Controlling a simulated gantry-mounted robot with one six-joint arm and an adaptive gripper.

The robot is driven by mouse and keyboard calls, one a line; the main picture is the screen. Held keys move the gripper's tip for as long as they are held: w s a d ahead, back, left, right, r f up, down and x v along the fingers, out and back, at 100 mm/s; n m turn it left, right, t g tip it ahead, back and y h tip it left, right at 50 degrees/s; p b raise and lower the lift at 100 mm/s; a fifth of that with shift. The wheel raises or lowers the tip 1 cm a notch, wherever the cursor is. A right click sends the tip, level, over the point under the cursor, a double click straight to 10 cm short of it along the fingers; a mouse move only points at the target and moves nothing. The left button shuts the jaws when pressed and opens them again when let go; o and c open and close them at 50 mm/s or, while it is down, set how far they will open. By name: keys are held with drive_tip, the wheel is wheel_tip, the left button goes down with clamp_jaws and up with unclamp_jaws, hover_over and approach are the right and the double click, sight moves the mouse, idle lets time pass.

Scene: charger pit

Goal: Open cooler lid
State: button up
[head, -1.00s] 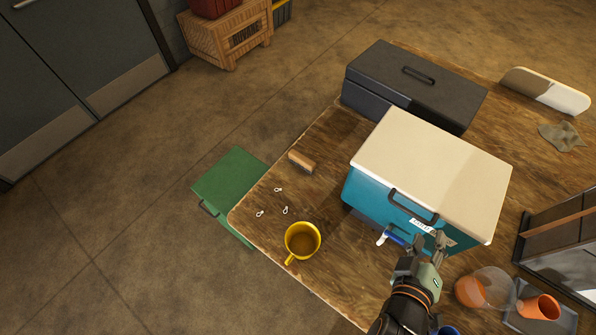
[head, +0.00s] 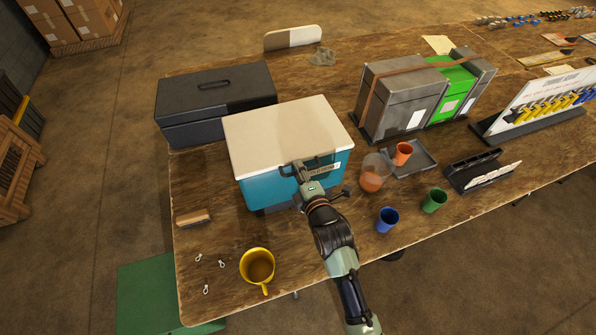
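The cooler (head: 262,192) is a teal box with a cream lid (head: 285,128) on the wooden table. The lid lies flat and looks closed. A dark handle (head: 322,160) is on its front side, just under the lid edge. My gripper (head: 300,168) is at the front of the cooler, at the left part of the handle and close under the lid's front edge. My wrist hides part of the cooler's front, including the spigot area. The fingers are small here, and I cannot tell whether they are open or touching the lid or handle.
A black toolbox (head: 213,103) stands behind and left of the cooler. A jug (head: 372,175) with orange liquid, an orange cup (head: 403,153), a blue cup (head: 387,219) and a green cup (head: 433,200) stand to the right. A yellow mug (head: 257,268) and a brush (head: 193,218) are front left.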

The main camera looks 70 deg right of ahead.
drive_tip(key=shift+w, duration=0.1)
clamp_jaws()
idle(0.4)
